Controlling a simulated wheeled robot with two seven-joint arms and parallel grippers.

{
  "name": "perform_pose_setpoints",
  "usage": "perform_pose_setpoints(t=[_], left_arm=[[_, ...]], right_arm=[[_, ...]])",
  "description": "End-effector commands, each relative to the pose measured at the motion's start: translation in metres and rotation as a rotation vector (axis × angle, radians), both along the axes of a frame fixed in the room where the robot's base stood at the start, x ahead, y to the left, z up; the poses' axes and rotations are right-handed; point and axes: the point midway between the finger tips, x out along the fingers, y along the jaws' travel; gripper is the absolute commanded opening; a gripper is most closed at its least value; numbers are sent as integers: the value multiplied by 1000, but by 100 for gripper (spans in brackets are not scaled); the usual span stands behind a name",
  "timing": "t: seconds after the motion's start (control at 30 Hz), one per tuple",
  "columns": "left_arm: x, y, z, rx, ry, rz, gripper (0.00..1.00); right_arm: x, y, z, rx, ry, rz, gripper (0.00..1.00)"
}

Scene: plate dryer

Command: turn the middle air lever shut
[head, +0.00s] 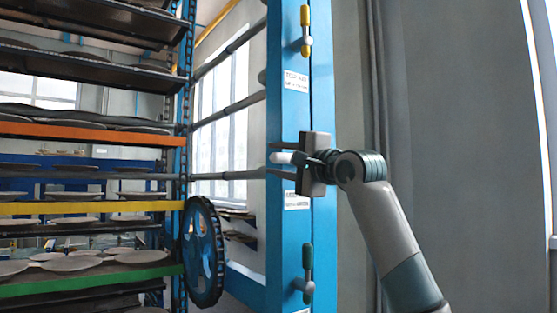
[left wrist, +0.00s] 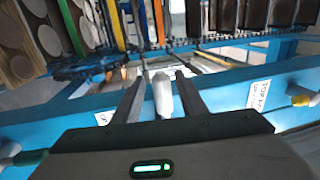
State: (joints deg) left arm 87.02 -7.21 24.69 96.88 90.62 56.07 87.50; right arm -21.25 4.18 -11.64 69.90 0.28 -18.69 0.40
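The middle air lever (head: 283,157) has a white handle that sticks out to the left, level, in the head view. In the left wrist view the white handle (left wrist: 162,95) stands between the two fingers, with a gap visible on each side. My left gripper (head: 281,160) is open around the handle, one finger above it and one below; it also shows in the left wrist view (left wrist: 160,98). The lever's base is hidden behind the gripper. My right gripper is not in view.
A yellow-handled lever (head: 306,30) is above and a green-handled lever (head: 308,262) below, both upright on the blue post (head: 288,115). A label (head: 296,81) sits between levers. A blue handwheel (head: 205,252) and plate racks (head: 90,208) stand to the left.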

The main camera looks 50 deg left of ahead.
Motion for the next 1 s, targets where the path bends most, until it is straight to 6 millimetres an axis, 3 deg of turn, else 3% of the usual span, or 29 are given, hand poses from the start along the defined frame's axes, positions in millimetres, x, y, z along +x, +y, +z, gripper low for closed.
perform_pose_setpoints(t=[0.37, 0.57, 0.77, 1.0], left_arm=[[0, -2, 0, 2, 2, -1, 39], [0, -15, -3, 2, 1, -3, 39], [-2, -44, -8, 3, 2, -4, 39], [-6, -92, -17, 2, 0, -4, 39]], right_arm=[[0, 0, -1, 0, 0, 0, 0], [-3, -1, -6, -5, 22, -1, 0], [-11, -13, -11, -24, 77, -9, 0], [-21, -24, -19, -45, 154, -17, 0]])
